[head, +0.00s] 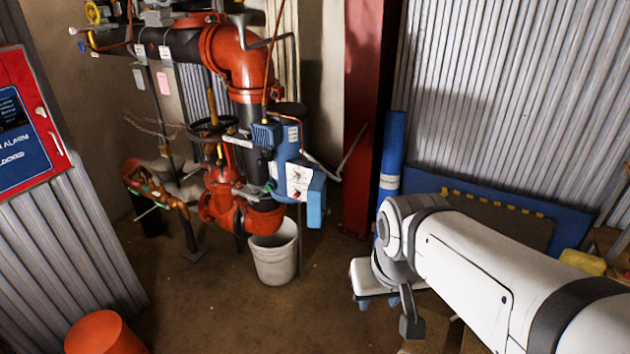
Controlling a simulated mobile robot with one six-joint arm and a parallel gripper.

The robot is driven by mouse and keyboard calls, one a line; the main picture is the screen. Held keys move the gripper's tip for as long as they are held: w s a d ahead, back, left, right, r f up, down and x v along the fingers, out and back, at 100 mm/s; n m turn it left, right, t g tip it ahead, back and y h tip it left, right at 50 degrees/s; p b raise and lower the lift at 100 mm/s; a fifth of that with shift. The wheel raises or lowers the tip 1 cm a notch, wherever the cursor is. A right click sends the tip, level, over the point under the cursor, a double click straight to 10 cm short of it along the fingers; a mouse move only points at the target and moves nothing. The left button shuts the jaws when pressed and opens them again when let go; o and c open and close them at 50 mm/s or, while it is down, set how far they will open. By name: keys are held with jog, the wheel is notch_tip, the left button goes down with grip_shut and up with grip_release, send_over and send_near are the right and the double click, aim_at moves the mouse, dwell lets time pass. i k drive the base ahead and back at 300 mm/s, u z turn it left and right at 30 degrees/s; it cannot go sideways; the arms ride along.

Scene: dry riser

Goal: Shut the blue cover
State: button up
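A blue box (268,135) is mounted on the red and black pipework, left of the picture's middle. A blue cover (316,199) stands out at the box's lower right, beside a white labelled face (298,180) with small red marks. The cover looks swung open, but its hinge is too small to make out. My gripper (379,302) appears low at the end of my white arm, right of and below the box and well apart from it. The arm partly hides it, and its opening is not clear.
A white bucket (274,258) stands on the floor below the box. Red valves (222,190) and pipes crowd its left side. A red column (362,120) and an upright blue roll (392,150) stand to the right. An orange-red drum (103,334) is at the lower left. The middle floor is clear.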

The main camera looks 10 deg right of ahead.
aim_at(316, 190)
jog(key=z, duration=0.05)
jog(key=i, duration=1)
jog(key=u, duration=0.05)
